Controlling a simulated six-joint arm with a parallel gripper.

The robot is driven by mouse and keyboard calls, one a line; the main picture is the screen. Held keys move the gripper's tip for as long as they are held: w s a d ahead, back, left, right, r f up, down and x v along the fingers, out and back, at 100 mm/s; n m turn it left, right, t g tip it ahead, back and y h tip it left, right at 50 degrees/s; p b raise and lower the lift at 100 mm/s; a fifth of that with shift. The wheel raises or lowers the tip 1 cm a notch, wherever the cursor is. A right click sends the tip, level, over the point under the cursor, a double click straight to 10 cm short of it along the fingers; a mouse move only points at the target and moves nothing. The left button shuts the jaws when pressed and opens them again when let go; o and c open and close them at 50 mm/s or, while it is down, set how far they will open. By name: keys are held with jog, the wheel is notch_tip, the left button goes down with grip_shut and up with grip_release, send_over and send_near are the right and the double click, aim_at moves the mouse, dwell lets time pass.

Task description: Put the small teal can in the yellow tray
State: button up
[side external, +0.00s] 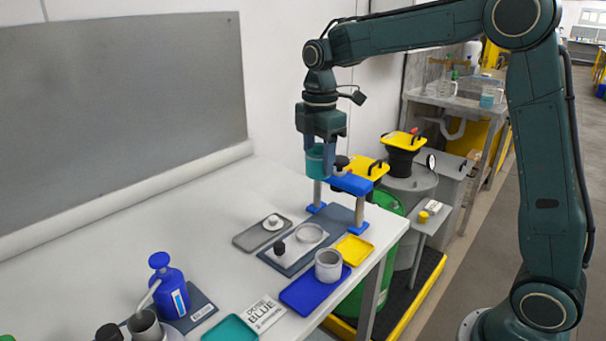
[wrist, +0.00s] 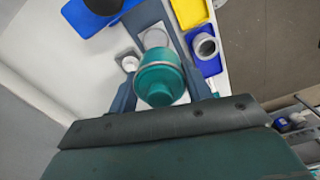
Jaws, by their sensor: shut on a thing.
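My gripper (side external: 323,168) is shut on the small teal can (side external: 315,157) and holds it well above the table, beside a blue-topped stand. In the wrist view the teal can (wrist: 160,82) sits between the two fingers of my gripper (wrist: 157,72), with its round face toward the camera. The yellow tray (side external: 354,248) lies flat near the table's right edge, below and to the right of the can. It looks empty. The yellow tray (wrist: 192,14) is also partly visible at the top of the wrist view.
A blue tray (side external: 302,297) holding a grey cup (side external: 328,264) lies in front of the yellow tray. The blue-topped stand (side external: 348,184) rises behind it.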

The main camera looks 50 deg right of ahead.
jog(key=s+d+f, duration=0.2)
jog(key=s+f, duration=0.7)
jog(key=f, duration=0.1)
jog(key=shift+f, duration=0.35)
jog(key=shift+d+f, duration=0.1)
jog(key=shift+f, duration=0.05)
jog(key=shift+f, duration=2.85)
jog(key=shift+f, duration=0.4)
jog(key=o, duration=1)
jog(key=shift+o, duration=0.2)
jog(key=o, duration=0.3)
